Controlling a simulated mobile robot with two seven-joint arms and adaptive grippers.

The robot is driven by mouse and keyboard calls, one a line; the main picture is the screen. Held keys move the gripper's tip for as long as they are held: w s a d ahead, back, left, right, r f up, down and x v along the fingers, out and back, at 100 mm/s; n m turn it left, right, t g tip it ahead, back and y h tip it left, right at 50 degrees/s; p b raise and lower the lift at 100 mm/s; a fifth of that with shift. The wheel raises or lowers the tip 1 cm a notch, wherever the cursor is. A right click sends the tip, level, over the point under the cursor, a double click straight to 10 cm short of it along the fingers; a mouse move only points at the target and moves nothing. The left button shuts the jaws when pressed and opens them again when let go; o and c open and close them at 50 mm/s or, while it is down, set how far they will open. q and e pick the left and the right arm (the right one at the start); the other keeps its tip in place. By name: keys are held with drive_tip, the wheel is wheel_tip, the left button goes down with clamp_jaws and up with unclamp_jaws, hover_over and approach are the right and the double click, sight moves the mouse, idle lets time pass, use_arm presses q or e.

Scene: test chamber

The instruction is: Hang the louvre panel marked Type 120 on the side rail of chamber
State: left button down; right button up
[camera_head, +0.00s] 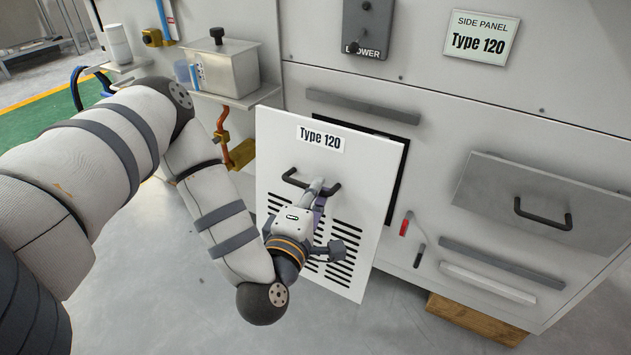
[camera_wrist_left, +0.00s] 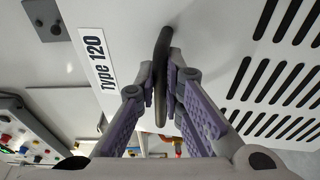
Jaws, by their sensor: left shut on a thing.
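The white louvre panel (camera_head: 285,150) bears a Type 120 label and rows of dark slots, and stands in front of the chamber (camera_head: 440,110). Its upper right edge overlaps a dark opening (camera_head: 402,185) in the chamber wall. My left gripper (camera_head: 317,192) is shut on the panel's black handle (camera_head: 295,178). In the left wrist view, the purple-padded fingers (camera_wrist_left: 166,88) close on both sides of the handle (camera_wrist_left: 161,75). A grey side rail (camera_head: 365,108) runs above the opening. I cannot tell whether the panel touches it. My right gripper is out of view.
A sign reading SIDE PANEL Type 120 (camera_head: 481,38) is on the wall. A grey panel with a black handle (camera_head: 500,180) is at the right. A lower rail (camera_head: 500,262) runs beneath. A shelf with a metal box (camera_head: 232,72) stands left of the panel.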

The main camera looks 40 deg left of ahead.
use_arm(q)
drive_tip(key=shift+t+y+b, duration=0.5)
drive_tip(key=shift+t+b, duration=0.55)
drive_tip(key=shift+t, duration=0.05)
drive_tip(key=shift+w+a+b, duration=0.3)
drive_tip(key=shift+w+a, duration=0.05)
drive_tip(key=shift+w, duration=1)
drive_tip(key=shift+w+a+b, duration=0.3)
drive_tip(key=shift+w, duration=1.1)
drive_tip(key=shift+w+a+b, duration=0.3)
drive_tip(key=shift+w+a, duration=0.05)
drive_tip(key=shift+w, duration=1)
drive_tip(key=w+a+b, duration=0.2)
drive_tip(key=w+b, duration=0.1)
drive_tip(key=w, duration=0.6)
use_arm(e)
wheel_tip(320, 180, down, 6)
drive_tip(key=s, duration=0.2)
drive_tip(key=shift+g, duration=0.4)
use_arm(q)
drive_tip(key=shift+r, duration=0.15)
drive_tip(key=shift+w+a+b, duration=0.1)
drive_tip(key=shift+b, duration=0.2)
